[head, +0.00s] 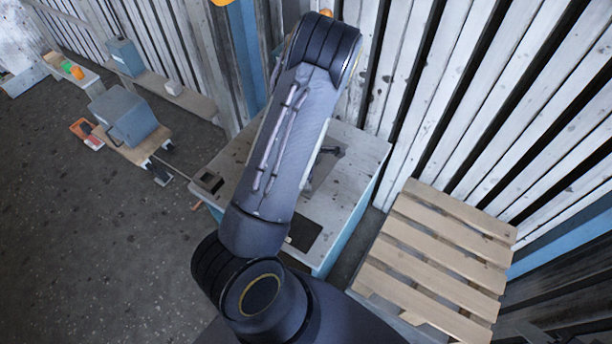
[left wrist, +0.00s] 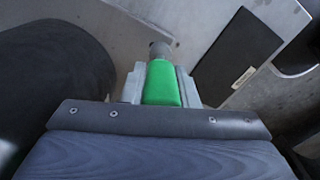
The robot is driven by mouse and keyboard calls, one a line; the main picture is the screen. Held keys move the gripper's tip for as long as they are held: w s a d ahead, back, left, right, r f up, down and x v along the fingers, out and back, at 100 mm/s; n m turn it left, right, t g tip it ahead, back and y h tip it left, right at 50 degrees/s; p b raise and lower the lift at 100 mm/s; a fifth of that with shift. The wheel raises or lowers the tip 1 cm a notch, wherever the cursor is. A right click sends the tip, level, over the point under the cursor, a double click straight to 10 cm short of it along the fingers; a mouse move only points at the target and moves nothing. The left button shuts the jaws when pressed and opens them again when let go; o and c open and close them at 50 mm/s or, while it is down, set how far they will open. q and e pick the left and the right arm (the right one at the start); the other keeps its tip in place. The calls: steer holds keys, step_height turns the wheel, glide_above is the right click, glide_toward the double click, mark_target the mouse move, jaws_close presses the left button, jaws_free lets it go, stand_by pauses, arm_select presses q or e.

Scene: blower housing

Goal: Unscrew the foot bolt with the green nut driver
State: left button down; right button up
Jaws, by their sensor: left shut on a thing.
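In the left wrist view my left gripper (left wrist: 160,76) is shut on the green handle of the nut driver (left wrist: 162,88). The driver's grey metal end (left wrist: 160,49) points away from the gripper, over a grey surface. Whether it touches anything there, I cannot tell. In the head view my arm covers the middle of the workbench (head: 352,178) and hides the gripper and driver. A dark grey part (head: 328,157) shows partly beside the arm on the bench. I cannot make out the foot bolt in either view. My right gripper is not in view.
A dark rectangular patch (head: 303,234) lies on the bench's near side and also shows in the left wrist view (left wrist: 238,58). A wooden pallet (head: 440,255) is right of the bench. A blue-grey box (head: 128,115) stands at left. The floor at lower left is clear.

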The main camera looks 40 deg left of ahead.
arm_select(q)
steer(key=shift+r+p, duration=3.2)
steer(key=shift+r, duration=0.45)
steer(key=shift+f, duration=0.1)
